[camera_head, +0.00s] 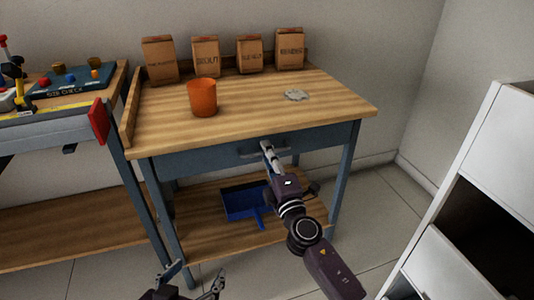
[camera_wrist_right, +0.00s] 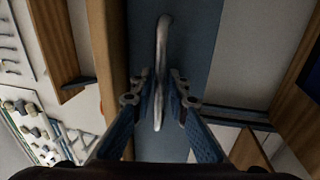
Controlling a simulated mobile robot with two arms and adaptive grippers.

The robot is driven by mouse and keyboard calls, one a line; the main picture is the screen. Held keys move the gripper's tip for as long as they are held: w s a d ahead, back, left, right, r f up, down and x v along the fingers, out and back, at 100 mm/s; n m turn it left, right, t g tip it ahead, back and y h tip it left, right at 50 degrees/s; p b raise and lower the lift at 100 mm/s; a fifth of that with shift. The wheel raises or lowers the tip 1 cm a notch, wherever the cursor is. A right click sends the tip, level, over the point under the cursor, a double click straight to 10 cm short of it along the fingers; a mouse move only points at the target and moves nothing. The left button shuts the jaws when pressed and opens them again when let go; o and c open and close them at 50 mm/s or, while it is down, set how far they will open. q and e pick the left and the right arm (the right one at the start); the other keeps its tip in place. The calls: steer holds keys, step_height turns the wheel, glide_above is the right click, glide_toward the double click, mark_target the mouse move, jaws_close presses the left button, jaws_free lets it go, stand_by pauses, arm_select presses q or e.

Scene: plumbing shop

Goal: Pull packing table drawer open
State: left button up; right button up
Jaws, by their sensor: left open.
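The packing table (camera_head: 235,125) has a wooden top and a blue-grey drawer front (camera_head: 210,160) below it, which looks flush with the table. The drawer's grey bar handle (camera_head: 250,152) is partly hidden by my right gripper (camera_head: 267,147). In the right wrist view, the handle (camera_wrist_right: 162,40) runs between the two fingers of my right gripper (camera_wrist_right: 160,88). The fingers stand close on either side of it; whether both touch it cannot be told. My left gripper (camera_head: 193,283) is open and empty, low at the bottom edge, away from the table.
An orange cup (camera_head: 202,97), several brown bags (camera_head: 206,56) and a crumpled pale piece (camera_head: 296,95) are on the tabletop. A workbench (camera_head: 60,125) stands left; a white cabinet (camera_head: 498,150) stands right.

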jaws_close()
stand_by(0.5)
